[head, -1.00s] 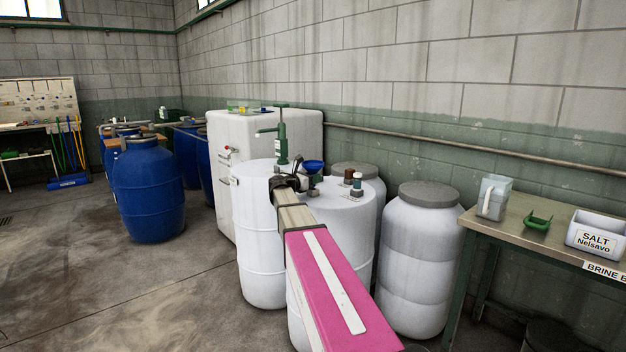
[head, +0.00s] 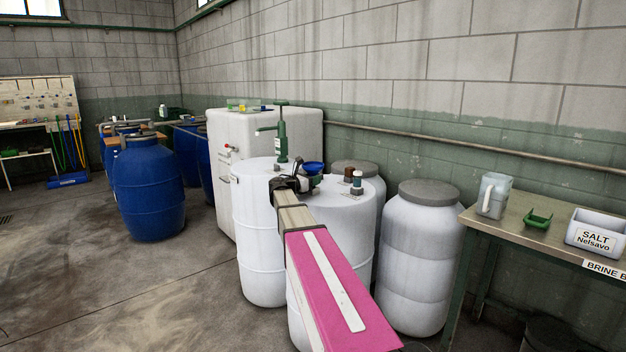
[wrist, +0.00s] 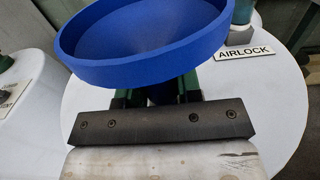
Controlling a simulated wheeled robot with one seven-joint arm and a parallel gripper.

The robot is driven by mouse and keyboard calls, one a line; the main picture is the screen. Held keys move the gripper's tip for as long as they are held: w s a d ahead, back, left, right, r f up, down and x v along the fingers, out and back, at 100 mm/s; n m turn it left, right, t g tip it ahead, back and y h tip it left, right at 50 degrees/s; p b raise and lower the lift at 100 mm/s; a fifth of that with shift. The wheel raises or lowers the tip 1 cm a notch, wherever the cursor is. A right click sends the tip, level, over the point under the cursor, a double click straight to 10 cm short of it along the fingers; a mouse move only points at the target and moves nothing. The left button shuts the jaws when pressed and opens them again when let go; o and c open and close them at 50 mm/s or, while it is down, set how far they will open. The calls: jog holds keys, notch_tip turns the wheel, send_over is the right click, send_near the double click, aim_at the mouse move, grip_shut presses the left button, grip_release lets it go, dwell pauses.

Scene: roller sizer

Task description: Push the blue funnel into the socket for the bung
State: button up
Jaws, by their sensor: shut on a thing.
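The blue funnel (head: 313,168) is above the top of the front white barrel (head: 350,206), bowl upward. In the wrist view the funnel (wrist: 145,40) fills the upper middle, and its stem goes down between the dark green fingers of my gripper (wrist: 155,92). My gripper (head: 307,182) is shut on the funnel, just under the bowl. The lower end of the stem and any socket beneath it are hidden by the gripper, so I cannot tell whether the stem is in a socket.
An AIRLOCK label (wrist: 243,52) lies on the barrel top beside a grey fitting (wrist: 239,34). Brown-topped fittings (head: 356,180) stand right of the funnel. A green hand pump (head: 281,135) rises from the white barrel behind. A bench (head: 517,226) stands at the right.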

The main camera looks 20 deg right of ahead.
jog(key=shift+f, duration=0.85)
jog(key=shift+r, duration=0.2)
jog(key=shift+r, duration=1.05)
jog(key=shift+f, duration=1.2)
dwell(0.9)
jog(key=o, duration=1)
jog(key=shift+a, duration=0.1)
jog(key=v, duration=1)
jog(key=shift+s+a, duration=0.15)
jog(key=shift+a, duration=0.15)
